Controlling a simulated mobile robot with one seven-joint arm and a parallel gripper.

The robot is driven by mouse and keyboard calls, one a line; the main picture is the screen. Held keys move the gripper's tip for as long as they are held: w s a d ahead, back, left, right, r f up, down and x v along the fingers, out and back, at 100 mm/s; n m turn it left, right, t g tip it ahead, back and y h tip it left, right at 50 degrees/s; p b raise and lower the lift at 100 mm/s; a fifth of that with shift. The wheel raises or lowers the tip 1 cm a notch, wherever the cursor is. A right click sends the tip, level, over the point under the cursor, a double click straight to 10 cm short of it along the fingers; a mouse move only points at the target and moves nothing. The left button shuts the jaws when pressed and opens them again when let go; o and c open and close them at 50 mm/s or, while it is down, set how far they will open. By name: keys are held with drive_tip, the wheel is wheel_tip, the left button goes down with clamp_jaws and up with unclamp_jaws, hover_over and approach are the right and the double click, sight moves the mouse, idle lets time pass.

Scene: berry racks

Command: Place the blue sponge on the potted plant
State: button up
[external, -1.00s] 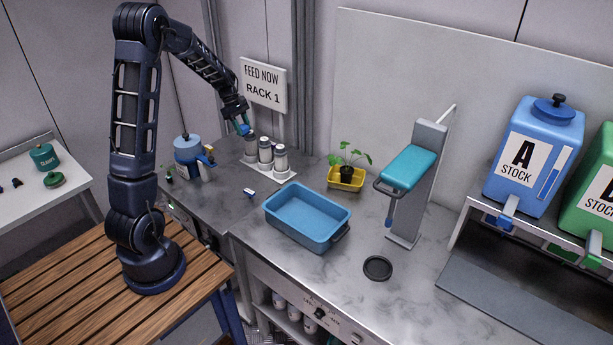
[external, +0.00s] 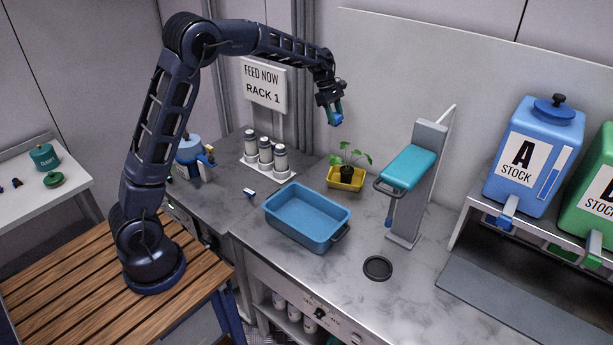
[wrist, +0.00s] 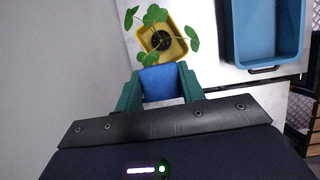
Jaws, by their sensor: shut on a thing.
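My gripper (external: 334,110) is shut on the blue sponge (external: 335,119) and holds it in the air, above and slightly left of the potted plant. In the wrist view the blue sponge (wrist: 161,82) sits between the green fingers of my gripper (wrist: 160,85). The potted plant (external: 346,177) stands on the counter in a yellow rectangular pot, with several green leaves on thin stems. In the wrist view the potted plant (wrist: 178,47) shows below the sponge, partly past its far edge; the sponge hides a bit of the near pot edge.
A blue tub (external: 307,217) sits left of and in front of the plant. A grey stand with a teal pad (external: 407,168) rises to its right. White-labelled bottles (external: 265,156) stand in a rack to its left. A wall is behind.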

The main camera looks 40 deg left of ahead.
drive_tip(key=r, duration=0.2)
hover_over(350, 171)
drive_tip(key=a, duration=0.2)
drive_tip(key=f, duration=2)
drive_tip(key=shift+d+f, duration=0.15)
drive_tip(key=shift+d, duration=0.1)
drive_tip(key=o, duration=0.9)
drive_tip(key=shift+f, duration=0.1)
drive_tip(key=shift+o, duration=0.2)
drive_tip(key=shift+w, duration=0.1)
